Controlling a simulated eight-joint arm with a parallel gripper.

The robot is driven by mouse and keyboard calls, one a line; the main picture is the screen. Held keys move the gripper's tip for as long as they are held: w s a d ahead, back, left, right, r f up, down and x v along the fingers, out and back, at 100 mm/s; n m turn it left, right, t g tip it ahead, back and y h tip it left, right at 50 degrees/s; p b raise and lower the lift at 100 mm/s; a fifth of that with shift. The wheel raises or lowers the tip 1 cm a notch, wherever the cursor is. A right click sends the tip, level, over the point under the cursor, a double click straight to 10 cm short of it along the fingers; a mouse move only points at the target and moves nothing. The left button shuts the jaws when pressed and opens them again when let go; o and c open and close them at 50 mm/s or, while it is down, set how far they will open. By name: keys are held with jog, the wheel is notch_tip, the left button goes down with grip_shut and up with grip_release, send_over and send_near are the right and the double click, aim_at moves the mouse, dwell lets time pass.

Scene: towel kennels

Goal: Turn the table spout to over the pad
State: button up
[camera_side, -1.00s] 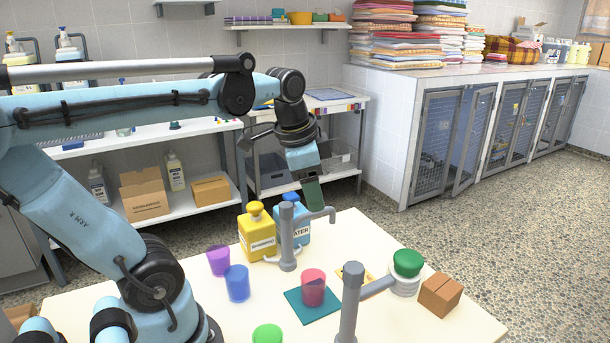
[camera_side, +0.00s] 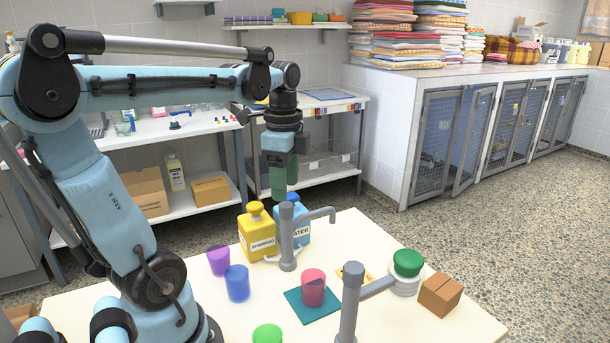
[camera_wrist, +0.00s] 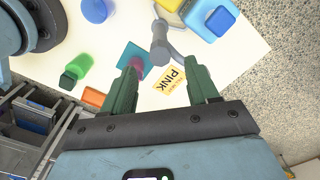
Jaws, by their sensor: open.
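A grey spout (camera_side: 288,240) stands on the table beside the bottles, its arm pointing right in the side view. Its grey post also shows in the wrist view (camera_wrist: 160,48), between the fingertips and farther off. The teal pad (camera_side: 295,308) lies in front of it with a pink cup (camera_side: 313,288) on it; the pad shows in the wrist view (camera_wrist: 127,52) beside the left finger. The spout arm's tip is not over the pad. My gripper (camera_side: 284,194) is open and empty, pointing down, above and behind the spout, touching nothing.
A second grey post (camera_side: 350,300) at the front has an arm reaching to a green-topped white container (camera_side: 406,270). A brown block (camera_side: 440,294), yellow bottle (camera_side: 257,235), blue bottle (camera_side: 298,222), purple cup (camera_side: 218,260) and blue cup (camera_side: 237,283) stand around. A yellow card (camera_wrist: 170,88) reads PINK.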

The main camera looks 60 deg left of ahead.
aim_at(286, 204)
jog(key=shift+f, duration=2.7)
grip_shut()
